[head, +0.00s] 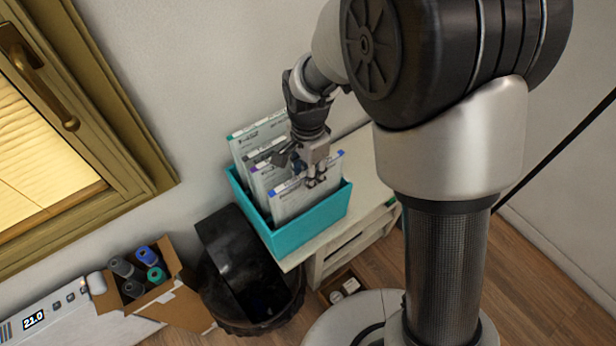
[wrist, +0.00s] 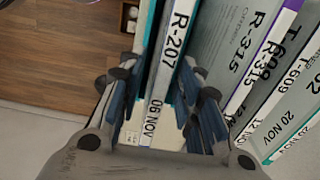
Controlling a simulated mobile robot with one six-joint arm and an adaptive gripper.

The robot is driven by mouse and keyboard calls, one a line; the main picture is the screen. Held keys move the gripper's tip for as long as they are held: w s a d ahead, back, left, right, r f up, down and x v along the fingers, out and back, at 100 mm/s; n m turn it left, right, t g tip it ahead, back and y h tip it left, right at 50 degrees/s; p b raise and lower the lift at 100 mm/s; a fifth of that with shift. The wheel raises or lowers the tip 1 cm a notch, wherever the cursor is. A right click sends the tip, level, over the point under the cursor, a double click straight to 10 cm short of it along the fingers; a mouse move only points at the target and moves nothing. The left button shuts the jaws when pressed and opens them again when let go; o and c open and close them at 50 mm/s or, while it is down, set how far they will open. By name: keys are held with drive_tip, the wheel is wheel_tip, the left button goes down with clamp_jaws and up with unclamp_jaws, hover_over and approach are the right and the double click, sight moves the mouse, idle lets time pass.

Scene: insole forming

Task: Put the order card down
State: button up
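The order card (wrist: 168,75) in the wrist view is a thin upright sheet with a white label strip reading R-207 and 06 NOV. It matches the front card (head: 292,201) with a blue corner in the head view, standing in the teal holder (head: 305,232). My gripper (head: 316,181) is over that card's top edge, pointing down. In the wrist view, my gripper (wrist: 160,100) has one finger on each side of the card, with gaps showing between fingers and card. It looks open. The card's lower part is hidden inside the holder.
More cards, including R-315 (wrist: 232,60) and T-609 (wrist: 290,85), stand close behind. The holder rests on a pale shelf unit (head: 345,245). A black bin (head: 245,265) and a cardboard box (head: 175,305) of rolls stand to its left.

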wheel_tip(320, 180, up, 9)
drive_tip(key=shift+p, duration=0.75)
drive_tip(key=shift+s+d+r, duration=0.1)
drive_tip(key=shift+d+r, duration=0.1)
drive_tip(key=shift+r, duration=0.1)
drive_tip(key=s+d+r+n+t, duration=0.2)
drive_tip(key=s+d+r+n, duration=0.3)
drive_tip(key=s+d+r, duration=0.3)
drive_tip(key=s+d+r+n+t, duration=0.1)
drive_tip(key=s+d+n, duration=0.1)
drive_tip(key=s, duration=0.3)
drive_tip(key=s+d+r+n+t, duration=0.1)
drive_tip(key=s+d+r+n, duration=0.1)
drive_tip(key=s+n, duration=0.2)
drive_tip(key=shift+s+d+r+t, duration=0.15)
drive_tip(key=shift+s+r+t, duration=0.15)
drive_tip(key=shift+s, duration=0.9)
wheel_tip(320, 180, down, 7)
drive_tip(key=b, duration=0.6)
drive_tip(key=shift+b, duration=0.4)
